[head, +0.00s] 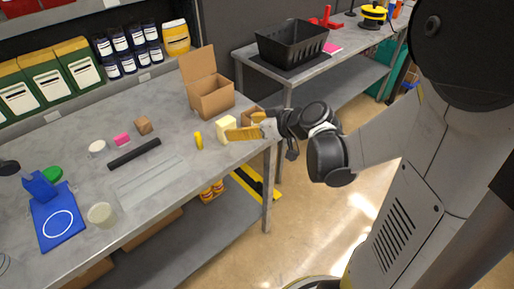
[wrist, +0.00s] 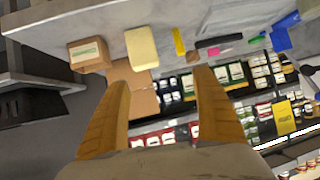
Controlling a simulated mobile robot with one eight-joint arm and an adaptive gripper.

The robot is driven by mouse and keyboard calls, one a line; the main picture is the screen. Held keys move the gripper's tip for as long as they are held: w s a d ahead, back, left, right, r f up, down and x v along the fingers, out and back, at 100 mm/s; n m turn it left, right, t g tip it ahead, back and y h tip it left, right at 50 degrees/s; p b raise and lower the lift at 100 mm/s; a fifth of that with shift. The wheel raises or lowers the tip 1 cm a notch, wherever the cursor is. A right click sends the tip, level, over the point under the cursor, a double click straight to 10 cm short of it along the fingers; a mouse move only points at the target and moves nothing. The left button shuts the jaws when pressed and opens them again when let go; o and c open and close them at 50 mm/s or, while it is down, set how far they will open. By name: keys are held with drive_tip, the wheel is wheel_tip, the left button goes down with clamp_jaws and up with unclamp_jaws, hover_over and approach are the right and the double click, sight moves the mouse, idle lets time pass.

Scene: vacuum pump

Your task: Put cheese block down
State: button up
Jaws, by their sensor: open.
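The cheese block (head: 226,127) is a pale yellow block on the grey workbench, near its right end, in the head view. In the wrist view the cheese block (wrist: 141,47) shows at the upper middle, resting on the bench surface. My gripper (head: 236,133) is at the block's right side in the head view and covers part of it. In the wrist view my gripper (wrist: 162,77) has its two yellow-orange fingers spread wide, with nothing held between them. The block appears beyond the fingertips, nearer the left finger. Whether a finger touches it I cannot tell.
A small brown box (wrist: 88,52) stands beside the cheese block. An open cardboard box (head: 211,97) is behind it, and a yellow object (head: 198,141) lies to its left. A black bar (head: 134,154) lies farther left. A second table with a black crate (head: 291,43) stands behind.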

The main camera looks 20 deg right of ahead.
drive_tip(key=s+a+r+m+g+h, duration=0.1)
drive_tip(key=s+r+m+h, duration=0.1)
drive_tip(key=s, duration=0.7)
drive_tip(key=s+a+r+m+g+h, duration=0.1)
drive_tip(key=s+r+m+g+h, duration=0.1)
drive_tip(key=s, duration=0.7)
drive_tip(key=shift+s+a+h, duration=0.2)
drive_tip(key=shift+a+h, duration=0.15)
drive_tip(key=shift+h, duration=0.45)
